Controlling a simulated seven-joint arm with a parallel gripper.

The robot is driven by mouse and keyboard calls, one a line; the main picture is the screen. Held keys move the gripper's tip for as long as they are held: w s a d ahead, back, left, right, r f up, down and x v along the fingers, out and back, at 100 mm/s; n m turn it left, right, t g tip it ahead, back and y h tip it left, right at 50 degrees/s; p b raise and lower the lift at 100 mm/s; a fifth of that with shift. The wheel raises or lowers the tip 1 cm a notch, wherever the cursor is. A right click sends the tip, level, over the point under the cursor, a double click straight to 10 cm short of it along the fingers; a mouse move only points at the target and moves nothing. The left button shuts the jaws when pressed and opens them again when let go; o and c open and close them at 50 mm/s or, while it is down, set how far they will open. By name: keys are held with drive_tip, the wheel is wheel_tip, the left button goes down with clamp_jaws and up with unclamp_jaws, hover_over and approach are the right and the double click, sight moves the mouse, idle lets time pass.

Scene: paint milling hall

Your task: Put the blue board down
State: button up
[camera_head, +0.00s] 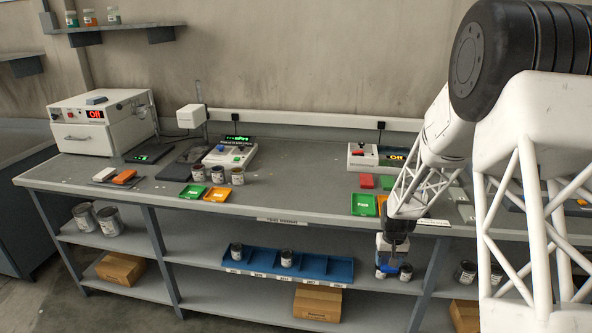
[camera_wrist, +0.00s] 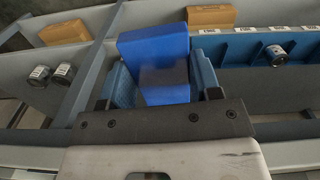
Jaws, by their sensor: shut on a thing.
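The blue board (camera_wrist: 153,50) is a plain blue block that fills the space between the two fingers in the wrist view. My gripper (camera_wrist: 160,88) is shut on it, with one blue-padded finger on each side. In the head view my gripper (camera_head: 392,268) hangs below the bench's front edge, beside the lower shelves at the right. The board is small and partly hidden there, so I cannot make out its outline or whether it touches anything.
A blue divided tray (camera_head: 325,267) with two cans stands on the shelf left of my gripper. A dark can (camera_head: 405,272) shows close by my gripper. A cardboard box (camera_head: 317,303) sits lower down. The grey bench top (camera_head: 300,190) has free room in the middle.

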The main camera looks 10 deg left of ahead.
drive_tip(key=w+r, duration=0.4)
drive_tip(key=r, duration=0.5)
drive_tip(key=w+d+r+m, duration=0.1)
drive_tip(key=w+r, duration=0.2)
drive_tip(key=r, duration=0.7)
drive_tip(key=w+r, duration=0.4)
drive_tip(key=r, duration=0.5)
drive_tip(key=w+a+f, duration=0.4)
drive_tip(key=w+a, duration=0.1)
drive_tip(key=a, duration=0.3)
drive_tip(key=w+a+f, duration=0.4)
drive_tip(key=a, duration=0.5)
drive_tip(key=w+a+f, duration=0.5)
drive_tip(key=a, duration=0.3)
drive_tip(key=shift+w+a, duration=0.35)
drive_tip(key=shift+a, duration=0.05)
drive_tip(key=shift+w+a+f, duration=0.1)
drive_tip(key=shift+a+f, duration=0.05)
drive_tip(key=shift+a, duration=0.3)
drive_tip(key=shift+w+a+f, duration=0.25)
drive_tip(key=shift+w+a, duration=0.4)
drive_tip(key=shift+w, duration=1.95)
drive_tip(key=shift+w+a+f, duration=0.25)
drive_tip(key=shift+w+a, duration=0.45)
drive_tip(key=shift+w, duration=1.85)
drive_tip(key=shift+w+a+f, duration=0.25)
drive_tip(key=shift+w+a, duration=0.4)
drive_tip(key=shift+w, duration=1.95)
